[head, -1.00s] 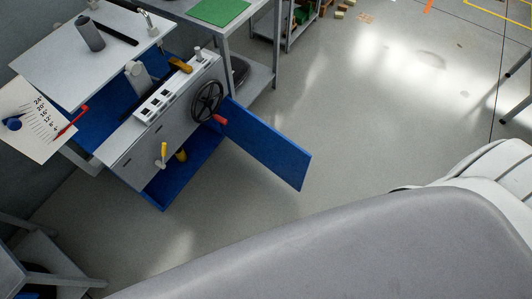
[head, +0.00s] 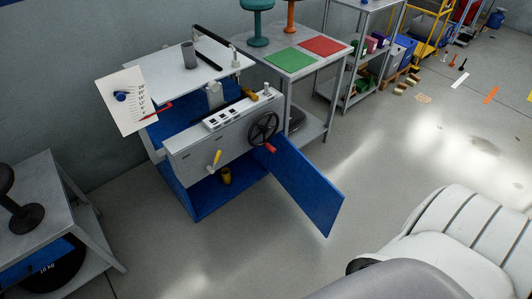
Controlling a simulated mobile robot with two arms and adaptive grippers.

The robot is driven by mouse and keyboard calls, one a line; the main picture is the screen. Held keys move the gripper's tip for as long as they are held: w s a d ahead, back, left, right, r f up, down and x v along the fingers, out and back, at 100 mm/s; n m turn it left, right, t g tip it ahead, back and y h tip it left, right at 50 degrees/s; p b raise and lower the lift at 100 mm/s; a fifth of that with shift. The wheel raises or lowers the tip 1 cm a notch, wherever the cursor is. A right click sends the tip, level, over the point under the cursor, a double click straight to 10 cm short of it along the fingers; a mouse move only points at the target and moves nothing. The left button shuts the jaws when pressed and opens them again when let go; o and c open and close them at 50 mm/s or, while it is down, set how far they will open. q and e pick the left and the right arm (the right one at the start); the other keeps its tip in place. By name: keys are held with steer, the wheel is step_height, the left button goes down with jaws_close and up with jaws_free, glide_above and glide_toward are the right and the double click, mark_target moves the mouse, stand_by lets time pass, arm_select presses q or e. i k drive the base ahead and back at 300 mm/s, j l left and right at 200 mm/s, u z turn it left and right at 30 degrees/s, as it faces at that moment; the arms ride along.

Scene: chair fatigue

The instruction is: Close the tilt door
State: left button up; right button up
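The tilt door is a flat blue panel (head: 303,184) on the front of a grey and blue test machine (head: 212,150). It stands open, swung out to the right from the cabinet. The blue cabinet interior (head: 210,193) is exposed, with a yellow cylinder (head: 225,176) inside. A black handwheel (head: 263,128) with a red handle (head: 270,148) sits above the door's hinge side. Neither gripper shows; only white and grey parts of my own body fill the lower right.
A grey table (head: 306,77) with green and red mats stands right of the machine, with a shelf (head: 366,60) beyond. Another grey table (head: 40,190) stands at the lower left. The floor (head: 400,140) right of the door is clear.

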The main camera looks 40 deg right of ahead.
mark_target(318, 197)
steer(key=l+u, duration=0.35)
steer(key=l, duration=0.45)
steer(key=l+u, duration=0.3)
steer(key=l, duration=0.45)
steer(key=k+l, duration=0.1)
steer(key=l, duration=0.95)
steer(key=k+l, duration=0.15)
steer(key=l, duration=0.4)
steer(key=k+l, duration=0.1)
steer(key=l, duration=0.45)
steer(key=k+l, duration=0.1)
steer(key=l, duration=0.95)
steer(key=k+l+u, duration=0.2)
steer(key=k+l, duration=0.25)
